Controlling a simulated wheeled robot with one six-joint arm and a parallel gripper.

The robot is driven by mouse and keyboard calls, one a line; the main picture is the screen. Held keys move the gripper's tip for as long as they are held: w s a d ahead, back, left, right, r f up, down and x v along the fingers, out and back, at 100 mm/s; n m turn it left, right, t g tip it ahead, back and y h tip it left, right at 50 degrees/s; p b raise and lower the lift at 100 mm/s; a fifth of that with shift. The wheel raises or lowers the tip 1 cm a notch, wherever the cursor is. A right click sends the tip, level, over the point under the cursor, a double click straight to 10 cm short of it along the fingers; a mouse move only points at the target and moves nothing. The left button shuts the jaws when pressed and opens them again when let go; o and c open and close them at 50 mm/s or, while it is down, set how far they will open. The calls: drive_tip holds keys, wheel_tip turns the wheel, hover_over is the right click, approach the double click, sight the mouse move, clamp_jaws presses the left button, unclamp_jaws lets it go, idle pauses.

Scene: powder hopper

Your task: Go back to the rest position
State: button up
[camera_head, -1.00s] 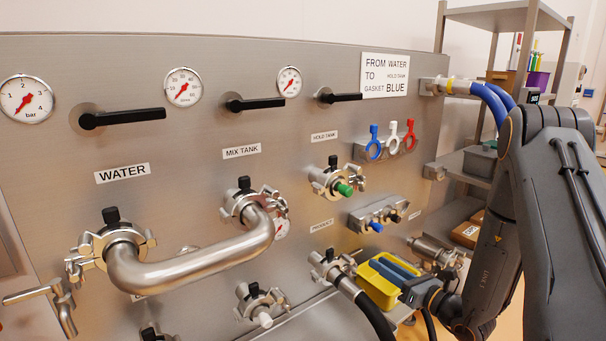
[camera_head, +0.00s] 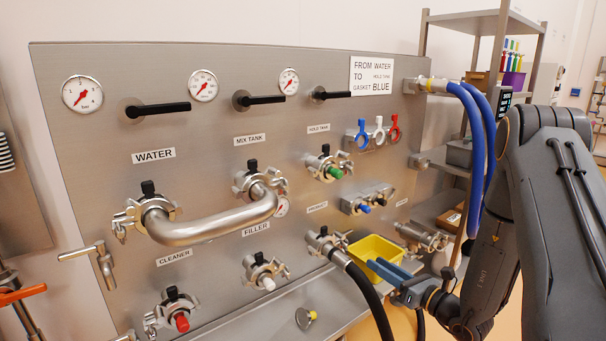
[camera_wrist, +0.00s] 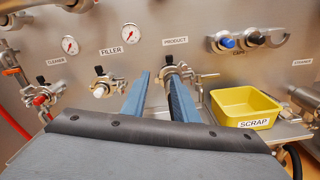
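My gripper (camera_head: 392,274) is at the lower right of the head view, in front of the panel beside the yellow scrap bin. In the wrist view its two blue fingers (camera_wrist: 160,98) stand apart with nothing between them. The fingers point toward the steel panel (camera_head: 210,125), near the PRODUCT port (camera_wrist: 176,78). A bent steel pipe (camera_head: 215,222) joins the WATER port and the MIX TANK port on the panel. My arm fills the right of the head view.
The yellow scrap bin (camera_wrist: 245,104) stands on a ledge right of my fingers. A black hose (camera_head: 368,290) hangs from the PRODUCT port. Blue hoses (camera_head: 474,130) hang at the panel's right end. A shelf rack (camera_head: 485,20) stands behind. Capped ports line the panel's lower part.

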drive_tip(key=s+a+r+n+g+b, duration=0.1)
drive_tip(key=s+a+r+n+g, duration=0.1)
drive_tip(key=s+a+n+g, duration=0.75)
drive_tip(key=s+a+r+n+g+b, duration=0.1)
drive_tip(key=s+a+n+g, duration=0.5)
drive_tip(key=s, duration=0.6)
drive_tip(key=s+d+n+g+h, duration=0.2)
drive_tip(key=s+d+n+h, duration=0.3)
drive_tip(key=s+n, duration=0.3)
drive_tip(key=d+r+n+t+h+b, duration=0.1)
drive_tip(key=d+n+t+h, duration=0.2)
drive_tip(key=d+n+h, duration=0.2)
drive_tip(key=d+n, duration=0.2)
drive_tip(key=n, duration=0.1)
drive_tip(key=shift+d+r+h, duration=0.25)
drive_tip(key=shift+h, duration=0.15)
